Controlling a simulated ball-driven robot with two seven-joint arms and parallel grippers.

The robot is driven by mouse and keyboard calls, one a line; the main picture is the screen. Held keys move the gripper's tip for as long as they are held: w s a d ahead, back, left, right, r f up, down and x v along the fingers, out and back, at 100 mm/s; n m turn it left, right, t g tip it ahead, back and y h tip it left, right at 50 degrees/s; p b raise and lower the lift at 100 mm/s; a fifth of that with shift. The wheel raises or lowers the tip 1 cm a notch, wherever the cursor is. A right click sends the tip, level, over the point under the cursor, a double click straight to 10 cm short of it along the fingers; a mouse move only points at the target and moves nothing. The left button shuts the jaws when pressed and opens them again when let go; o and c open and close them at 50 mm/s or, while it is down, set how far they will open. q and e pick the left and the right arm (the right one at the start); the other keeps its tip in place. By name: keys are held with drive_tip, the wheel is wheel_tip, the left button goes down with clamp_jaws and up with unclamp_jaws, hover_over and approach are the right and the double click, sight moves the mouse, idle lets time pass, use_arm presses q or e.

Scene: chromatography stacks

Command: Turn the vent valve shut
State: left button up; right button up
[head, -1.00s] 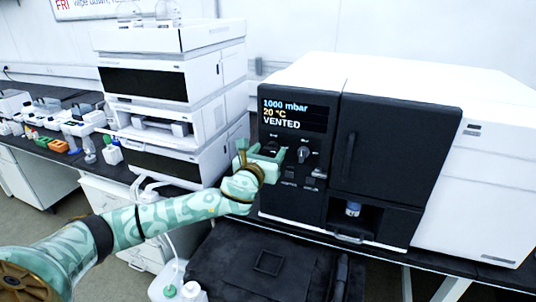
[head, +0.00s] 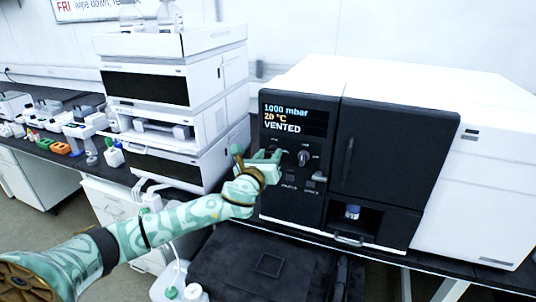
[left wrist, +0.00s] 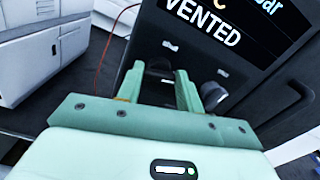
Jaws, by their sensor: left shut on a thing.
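The black instrument panel (head: 291,196) has a display (head: 292,118) reading 1000 mbar, 20 °C, VENTED. My left gripper (head: 266,158) is at the left part of the panel, just below the display. In the left wrist view its two green fingers (left wrist: 161,85) are shut on a dark knob (left wrist: 160,76), apparently the vent valve, largely hidden by the fingers. A second round knob (head: 304,157) with a light pointer sits to the right of the gripper, untouched. The small lettering is too blurred to read. My right gripper is not in view.
A dark door with a vertical handle (head: 348,158) is right of the panel, above a recess holding a blue-capped vial (head: 352,211). A white instrument stack (head: 150,128) stands close to the left of my gripper. Bottles (head: 195,292) stand below.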

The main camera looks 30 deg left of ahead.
use_arm(q)
drive_tip(key=n+p, duration=0.1)
drive_tip(key=n, duration=0.2)
drive_tip(key=shift+n, duration=0.4)
drive_tip(key=n+p, duration=0.1)
drive_tip(key=n, duration=0.2)
drive_tip(key=shift+a+f+n, duration=0.1)
drive_tip(key=shift+n, duration=0.2)
drive_tip(key=n+p, duration=0.1)
drive_tip(key=n, duration=0.3)
drive_tip(key=shift+s, duration=0.1)
drive_tip(key=shift+f+n+p, duration=0.2)
drive_tip(key=shift+n+p, duration=0.3)
drive_tip(key=shift+n, duration=1.5)
drive_tip(key=o, duration=1)
drive_tip(key=shift+a, duration=0.1)
drive_tip(key=p+v, duration=0.2)
drive_tip(key=v, duration=1.4)
drive_tip(key=shift+s, duration=0.2)
